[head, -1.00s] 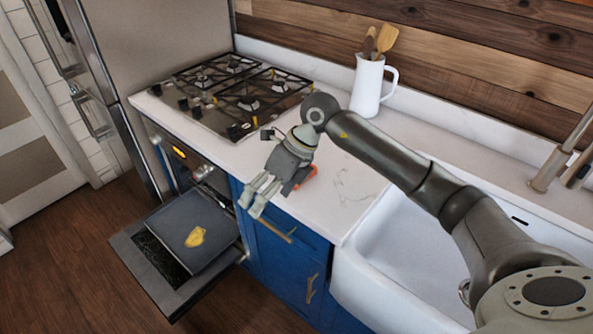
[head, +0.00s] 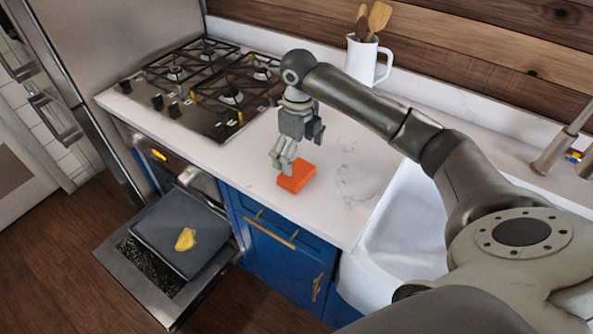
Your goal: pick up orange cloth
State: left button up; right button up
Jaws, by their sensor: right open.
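The orange cloth (head: 298,177), a small folded block, lies on the white counter (head: 335,215) between the stove and the sink. My right gripper (head: 279,165) points down just above and to the left of the cloth. It is open and holds nothing. I cannot tell whether its fingertips touch the cloth. My left gripper does not show.
A gas stove (head: 205,85) is at the left. A white pitcher (head: 366,62) with wooden utensils stands at the back. The white sink (head: 405,230) is at the right. The oven door (head: 165,295) hangs open with a dark tray (head: 160,222) and a yellow item (head: 185,239).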

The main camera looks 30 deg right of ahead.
aim_at(297, 171)
jog(key=shift+w+f, duration=0.25)
jog(key=shift+f, duration=0.6)
notch_tip(297, 171, down, 4)
jog(key=p, duration=0.2)
jog(key=shift+w+p, duration=0.1)
jog(key=shift+p, duration=0.25)
jog(key=shift+f, duration=0.35)
jog(key=shift+w+f, duration=0.15)
jog(key=shift+f, duration=0.1)
jog(key=shift+r, duration=0.1)
jog(key=c, duration=0.7)
